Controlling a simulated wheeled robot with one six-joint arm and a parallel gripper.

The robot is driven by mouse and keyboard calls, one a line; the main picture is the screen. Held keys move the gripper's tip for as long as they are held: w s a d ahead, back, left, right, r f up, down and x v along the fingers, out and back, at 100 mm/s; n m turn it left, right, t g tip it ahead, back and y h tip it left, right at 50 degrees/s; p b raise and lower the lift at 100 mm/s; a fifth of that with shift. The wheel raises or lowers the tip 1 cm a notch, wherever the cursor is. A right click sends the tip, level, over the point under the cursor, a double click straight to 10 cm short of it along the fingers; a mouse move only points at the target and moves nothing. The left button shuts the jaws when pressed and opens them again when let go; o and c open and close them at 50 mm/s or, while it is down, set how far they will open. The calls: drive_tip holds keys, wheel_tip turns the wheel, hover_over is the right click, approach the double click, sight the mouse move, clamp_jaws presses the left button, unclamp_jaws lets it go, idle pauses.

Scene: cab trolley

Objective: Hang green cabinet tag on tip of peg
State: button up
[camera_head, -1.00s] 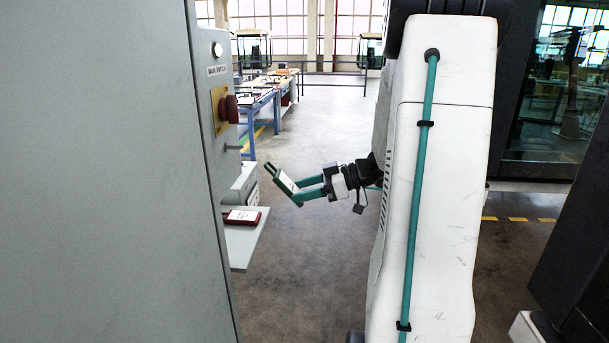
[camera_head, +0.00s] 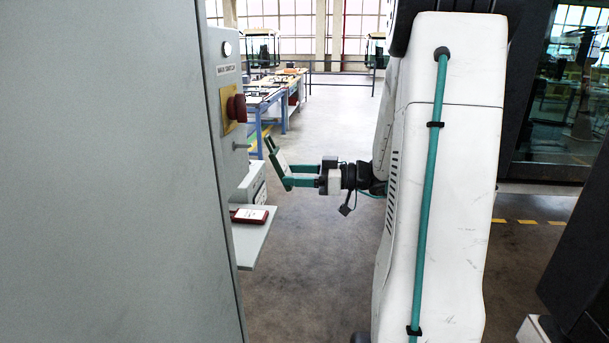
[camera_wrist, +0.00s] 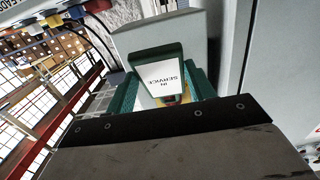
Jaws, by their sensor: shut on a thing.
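The green tag (camera_head: 276,158) is held in my gripper (camera_head: 286,176), tilted with its upper end leaning toward the cabinet. In the wrist view the tag (camera_wrist: 166,72) shows a white face reading "IN SERVICE" between the two teal fingers of my gripper (camera_wrist: 165,92). The peg (camera_head: 241,146) is a short stub on the cabinet face, below the red switch. The tag is to the right of the peg in the head view, apart from it. The peg cannot be made out in the wrist view.
The grey cabinet (camera_head: 120,180) fills the left side. A red switch knob (camera_head: 236,108) sticks out above the peg. Below, a shelf (camera_head: 247,245) holds a red-and-white tag (camera_head: 250,215), with a grey box (camera_head: 252,183) behind. Floor right of the shelf is clear.

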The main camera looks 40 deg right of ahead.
sight(279, 175)
drive_tip(key=shift+x, duration=2.3)
drive_tip(key=shift+w+a+f, duration=0.45)
drive_tip(key=shift+w+f, duration=0.15)
drive_tip(key=o, duration=1.1)
drive_tip(key=shift+c, duration=0.2)
drive_tip(key=v, duration=0.7)
drive_tip(key=shift+s+d, duration=0.25)
drive_tip(key=shift+s, duration=0.05)
